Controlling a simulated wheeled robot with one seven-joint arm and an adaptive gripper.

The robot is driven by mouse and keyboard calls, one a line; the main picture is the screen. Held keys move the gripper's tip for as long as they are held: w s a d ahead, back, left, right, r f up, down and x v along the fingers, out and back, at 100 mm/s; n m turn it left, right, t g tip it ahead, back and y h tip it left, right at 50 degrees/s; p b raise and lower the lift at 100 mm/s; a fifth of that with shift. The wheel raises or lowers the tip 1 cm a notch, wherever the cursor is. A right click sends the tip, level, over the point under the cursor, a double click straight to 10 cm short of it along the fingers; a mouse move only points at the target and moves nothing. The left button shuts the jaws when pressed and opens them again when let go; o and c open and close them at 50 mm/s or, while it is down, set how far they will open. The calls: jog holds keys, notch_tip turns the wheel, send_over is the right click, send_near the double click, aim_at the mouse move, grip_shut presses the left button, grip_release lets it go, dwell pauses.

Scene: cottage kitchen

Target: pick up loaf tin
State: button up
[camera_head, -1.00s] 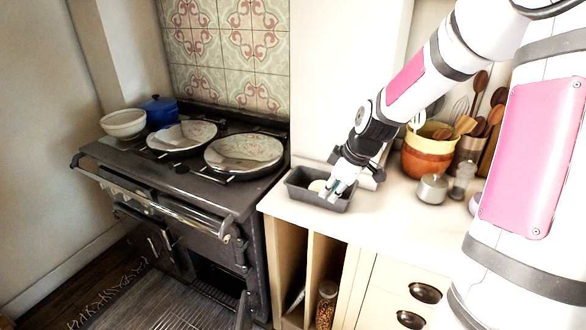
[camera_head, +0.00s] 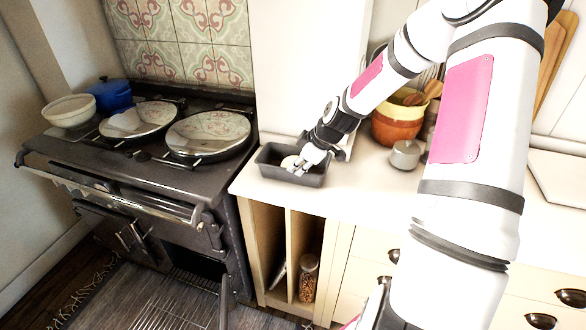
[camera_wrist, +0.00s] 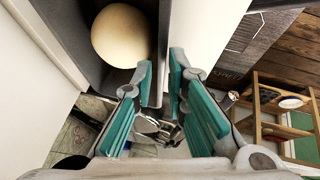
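The loaf tin (camera_head: 266,170) is a dark grey rectangular tin on the pale worktop, right of the stove. A round cream-coloured ball (camera_head: 288,162) lies in it. My gripper (camera_head: 303,168) points down at the tin's right part in the head view. In the wrist view, the tin (camera_wrist: 78,38) and the ball (camera_wrist: 120,36) are at upper left. My gripper's teal-padded fingers (camera_wrist: 161,75) are apart, one on each side of the tin's side wall. A gap shows between the fingers, so it looks open and not clamped on the wall.
The dark stove (camera_head: 120,170) with two round lids stands close left of the tin. A metal pot (camera_head: 405,154) and an orange-and-yellow utensil crock (camera_head: 398,125) stand to the right. A pale panel (camera_head: 300,65) rises behind. Worktop in front is clear.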

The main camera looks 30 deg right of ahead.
jog(key=x, duration=0.5)
jog(key=shift+a, duration=0.15)
grip_shut()
jog(key=shift+w+r, duration=0.1)
jog(key=shift+r, duration=0.05)
